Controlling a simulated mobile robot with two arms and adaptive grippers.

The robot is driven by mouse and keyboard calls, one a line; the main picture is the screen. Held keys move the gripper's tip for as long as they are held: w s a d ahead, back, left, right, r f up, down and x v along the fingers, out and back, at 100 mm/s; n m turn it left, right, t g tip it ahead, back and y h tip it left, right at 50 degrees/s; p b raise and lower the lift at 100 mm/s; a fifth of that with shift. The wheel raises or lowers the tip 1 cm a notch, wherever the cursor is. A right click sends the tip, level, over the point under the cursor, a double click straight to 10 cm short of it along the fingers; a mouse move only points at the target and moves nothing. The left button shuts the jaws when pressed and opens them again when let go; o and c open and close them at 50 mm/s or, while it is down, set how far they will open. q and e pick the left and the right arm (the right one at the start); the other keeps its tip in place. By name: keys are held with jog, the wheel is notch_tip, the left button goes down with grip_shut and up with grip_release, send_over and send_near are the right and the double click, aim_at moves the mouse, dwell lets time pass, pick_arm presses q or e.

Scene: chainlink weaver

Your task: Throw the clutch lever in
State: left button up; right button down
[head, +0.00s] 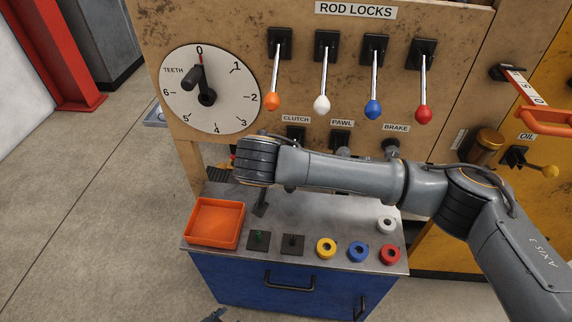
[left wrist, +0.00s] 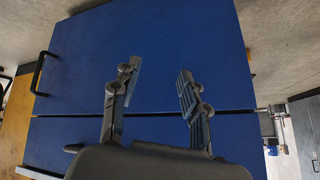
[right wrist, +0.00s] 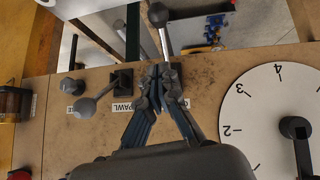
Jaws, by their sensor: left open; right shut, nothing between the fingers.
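The CLUTCH label and its dark lever mount (head: 296,132) sit low on the tan panel, left of PAWL; my right arm hides most of the lever. In the right wrist view the clutch lever (right wrist: 164,42) is a steel rod with a grey ball knob, pointing toward the picture's top. My right gripper (right wrist: 162,70) is shut and empty, its fingertips at the rod's base end; I cannot tell whether they touch. My left gripper (left wrist: 158,75) is open and empty in front of the blue cabinet (left wrist: 180,60).
The pawl lever (right wrist: 88,106) stands close beside the clutch. The dial (head: 210,90) points to 0. Four rod lock levers hang above. The bench holds an orange tray (head: 188,238), small fixtures and coloured rings (head: 326,249). My right arm crosses above the bench.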

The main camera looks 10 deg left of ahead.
pick_arm(q)
jog(key=s+f+n+g+y, duration=0.1)
jog(key=s+f, duration=0.4)
jog(key=s, duration=0.7)
jog(key=s+a+f+n+g+y, duration=0.1)
jog(key=s+f+n+g, duration=0.2)
jog(key=s, duration=1)
notch_tip(320, 180, down, 2)
jog(key=shift+a+f+n+g, duration=0.2)
jog(key=shift+n+g, duration=0.1)
jog(key=shift+g, duration=0.8)
pick_arm(e)
jog(key=shift+s+f, duration=0.2)
jog(key=shift+s, duration=0.05)
jog(key=v, duration=1.2)
jog(key=shift+f, duration=0.15)
